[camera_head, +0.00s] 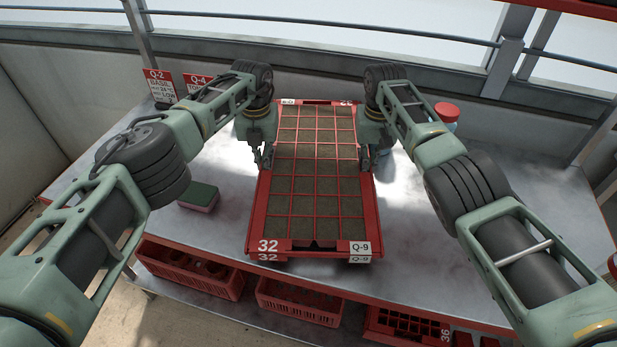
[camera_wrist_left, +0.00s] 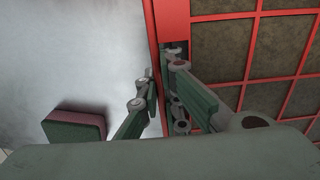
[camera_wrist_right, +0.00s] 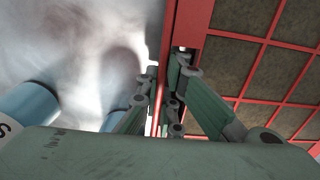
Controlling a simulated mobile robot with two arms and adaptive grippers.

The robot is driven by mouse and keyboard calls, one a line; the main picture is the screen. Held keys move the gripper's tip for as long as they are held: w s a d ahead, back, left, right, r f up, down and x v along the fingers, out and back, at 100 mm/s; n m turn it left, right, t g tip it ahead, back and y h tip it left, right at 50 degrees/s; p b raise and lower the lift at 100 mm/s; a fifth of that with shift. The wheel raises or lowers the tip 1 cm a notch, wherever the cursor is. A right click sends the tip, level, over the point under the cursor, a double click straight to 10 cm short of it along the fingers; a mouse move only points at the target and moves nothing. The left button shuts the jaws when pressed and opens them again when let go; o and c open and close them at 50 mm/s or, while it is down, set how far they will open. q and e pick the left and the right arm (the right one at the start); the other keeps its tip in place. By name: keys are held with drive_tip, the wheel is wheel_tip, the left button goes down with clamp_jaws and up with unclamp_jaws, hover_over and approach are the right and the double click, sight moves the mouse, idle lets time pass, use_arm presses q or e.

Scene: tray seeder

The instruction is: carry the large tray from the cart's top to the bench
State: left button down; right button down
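The large tray (camera_head: 256,215) is red, with a grid of dark soil cells and the labels 32 and Q-9 at its near end. It lies level over the grey bench (camera_head: 420,245), its near end close to the bench's front edge. I cannot tell whether it rests on the surface or is just above it. My left gripper (camera_head: 263,157) is shut on the tray's left side wall, which runs between its fingers in the left wrist view (camera_wrist_left: 159,78). My right gripper (camera_head: 367,157) is shut on the right side wall likewise (camera_wrist_right: 163,75). No cart is identifiable.
A green and pink sponge (camera_head: 199,196) lies left of the tray. A red-capped bottle (camera_head: 446,113) stands behind my right arm. Signs Q-2 (camera_head: 159,86) and Q-4 (camera_head: 196,82) stand at the back left. Red crates (camera_head: 298,301) sit on the shelf below.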

use_arm(q)
drive_tip(key=shift+a+f+b, duration=0.1)
drive_tip(key=shift+f+b, duration=0.35)
drive_tip(key=shift+f, duration=0.05)
use_arm(e)
drive_tip(key=shift+d+f, duration=0.1)
drive_tip(key=shift+f, duration=0.4)
use_arm(q)
drive_tip(key=c, duration=2.4)
unclamp_jaws()
drive_tip(key=shift+f, duration=0.25)
use_arm(e)
drive_tip(key=c, duration=2.4)
unclamp_jaws()
drive_tip(key=shift+f, duration=0.25)
use_arm(q)
drive_tip(key=o, duration=0.5)
drive_tip(key=shift+s+r, duration=0.1)
drive_tip(key=shift+r, duration=0.1)
drive_tip(key=shift+c, duration=0.2)
use_arm(e)
drive_tip(key=o, duration=0.5)
drive_tip(key=shift+s+r, duration=0.15)
drive_tip(key=shift+r, duration=0.05)
drive_tip(key=shift+c, duration=0.2)
use_arm(q)
drive_tip(key=shift+r, duration=0.2)
use_arm(e)
drive_tip(key=shift+r, duration=0.15)
